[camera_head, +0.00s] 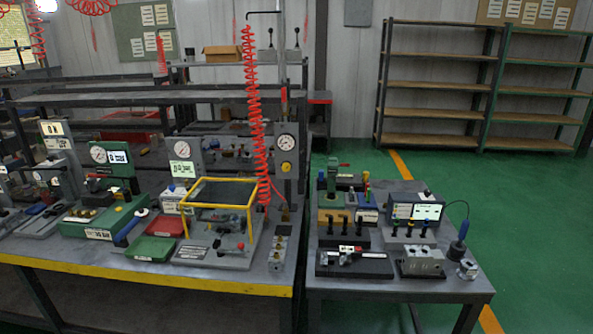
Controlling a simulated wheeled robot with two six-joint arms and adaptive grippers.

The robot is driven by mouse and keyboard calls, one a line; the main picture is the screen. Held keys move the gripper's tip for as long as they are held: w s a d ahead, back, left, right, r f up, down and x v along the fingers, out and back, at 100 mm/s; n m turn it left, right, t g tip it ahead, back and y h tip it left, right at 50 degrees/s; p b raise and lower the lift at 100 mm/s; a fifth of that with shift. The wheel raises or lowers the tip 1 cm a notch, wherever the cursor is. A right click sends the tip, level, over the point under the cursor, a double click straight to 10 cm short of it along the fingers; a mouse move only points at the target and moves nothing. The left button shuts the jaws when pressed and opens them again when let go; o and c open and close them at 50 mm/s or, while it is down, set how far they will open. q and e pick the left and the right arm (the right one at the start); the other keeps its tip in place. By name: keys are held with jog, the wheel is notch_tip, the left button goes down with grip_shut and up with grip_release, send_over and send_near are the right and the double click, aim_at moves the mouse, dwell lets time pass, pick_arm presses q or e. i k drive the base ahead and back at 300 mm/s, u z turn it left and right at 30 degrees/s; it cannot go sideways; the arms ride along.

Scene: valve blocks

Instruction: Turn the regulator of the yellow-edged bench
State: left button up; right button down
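The yellow-edged bench (150,280) fills the left and middle of the head view; a yellow strip runs along its front edge. At its right end a grey upright panel holds a round white dial gauge (286,142). Just below the gauge is a small yellow knob (286,167), which looks like the regulator; its turn position is too small to tell. A coiled red hose (252,95) hangs just left of the panel. Neither of my grippers is in view.
A yellow-framed box (250,222), a red tray (165,225) and a green tray (151,248) stand on the bench. A grey table (440,290) with valve blocks and tools adjoins on the right. Green floor (540,240) is clear farther right; empty shelves (435,85) stand behind.

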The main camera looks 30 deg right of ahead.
aim_at(287, 167)
jog(key=z, duration=0.85)
jog(key=i, duration=0.85)
jog(key=z, duration=0.7)
